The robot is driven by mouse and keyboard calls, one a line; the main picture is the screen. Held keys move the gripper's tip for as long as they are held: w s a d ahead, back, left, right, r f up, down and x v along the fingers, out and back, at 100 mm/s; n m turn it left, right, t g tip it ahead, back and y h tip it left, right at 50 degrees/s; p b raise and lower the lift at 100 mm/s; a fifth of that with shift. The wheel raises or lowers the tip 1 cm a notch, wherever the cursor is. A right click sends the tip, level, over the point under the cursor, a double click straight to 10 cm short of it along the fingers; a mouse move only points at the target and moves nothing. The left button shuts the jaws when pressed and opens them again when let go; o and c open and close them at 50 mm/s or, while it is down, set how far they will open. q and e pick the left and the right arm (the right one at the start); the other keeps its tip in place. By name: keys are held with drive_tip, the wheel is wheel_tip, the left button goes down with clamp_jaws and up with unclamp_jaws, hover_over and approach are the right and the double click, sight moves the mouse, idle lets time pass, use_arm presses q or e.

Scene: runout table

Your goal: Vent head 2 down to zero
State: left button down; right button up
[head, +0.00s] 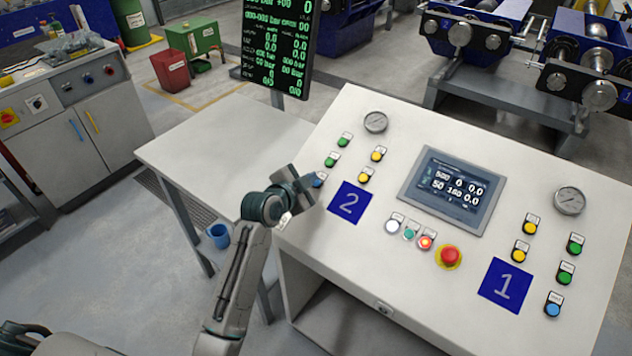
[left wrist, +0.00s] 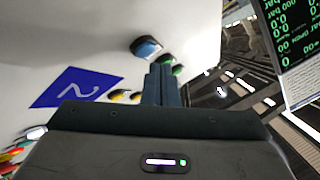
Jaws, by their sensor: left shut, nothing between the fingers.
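The sloped white console (head: 420,285) carries a blue plate marked 2 (head: 349,203), which also shows in the left wrist view (left wrist: 75,88). Around it are two green buttons (head: 332,159), two yellow buttons (head: 365,175), a blue button (head: 319,179) and a round gauge (head: 375,122) too small to read. My left gripper (head: 305,189) is shut and empty beside the blue button, partly covering it. In the left wrist view the closed fingers (left wrist: 160,82) point close to the blue button (left wrist: 146,48); I cannot tell if they touch. My right gripper is out of view.
The console has a screen (head: 453,190), a red emergency button (head: 449,256), a lit red button (head: 426,242), and a plate marked 1 (head: 504,285) with its own buttons and gauge (head: 569,200). A black readout board (head: 277,45) stands behind a bare white table (head: 225,135).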

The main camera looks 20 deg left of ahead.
use_arm(q)
drive_tip(key=shift+f, duration=0.1)
idle(0.7)
drive_tip(key=shift+w+f, duration=0.2)
drive_tip(key=shift+f, duration=0.05)
drive_tip(key=shift+w+d+f+b, duration=0.1)
drive_tip(key=shift+d+f+b, duration=0.05)
drive_tip(key=shift+f+b, duration=0.35)
idle(1.5)
drive_tip(key=shift+r, duration=0.1)
drive_tip(key=shift+s+r+p, duration=0.3)
drive_tip(key=shift+r+p, duration=0.45)
drive_tip(key=shift+a+r+p, duration=0.2)
drive_tip(key=shift+r+p, duration=0.2)
drive_tip(key=shift+p, duration=0.1)
drive_tip(key=r+p, duration=0.1)
drive_tip(key=s+r+p, duration=0.2)
drive_tip(key=shift+a+r, duration=0.3)
drive_tip(key=shift+r, duration=0.05)
